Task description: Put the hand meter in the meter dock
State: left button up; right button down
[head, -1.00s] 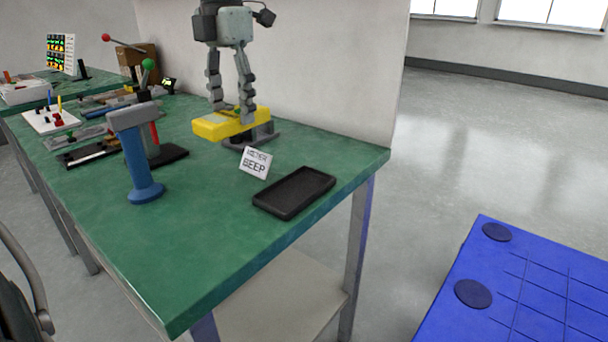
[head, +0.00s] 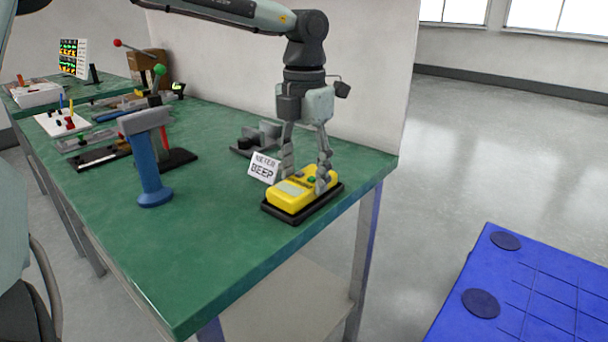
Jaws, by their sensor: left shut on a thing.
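A white card reading "METER BEEP" (head: 263,167) stands at the tray's back left. A dark grey cradle (head: 262,135) stands empty behind the card. No label shows which of the two is the dock. My right gripper is not in view.
A blue post with a grey top (head: 148,165) stands on the green table (head: 215,235) to the left. Tools, a white board (head: 62,122) and a red-knobbed lever (head: 118,43) lie farther back. The front of the table is clear. A blue surface (head: 530,285) is at the lower right.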

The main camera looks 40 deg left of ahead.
aim_at(304, 180)
pick_arm(q)
jog(key=shift+f, duration=0.3)
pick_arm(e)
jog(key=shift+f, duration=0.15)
pick_arm(q)
jog(key=shift+f, duration=0.15)
jog(key=o, duration=1)
jog(key=shift+o, duration=1.4)
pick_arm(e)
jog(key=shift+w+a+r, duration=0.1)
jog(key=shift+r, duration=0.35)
pick_arm(q)
jog(key=shift+r, duration=0.35)
notch_tip(304, 180, up, 12)
jog(key=shift+f, duration=0.2)
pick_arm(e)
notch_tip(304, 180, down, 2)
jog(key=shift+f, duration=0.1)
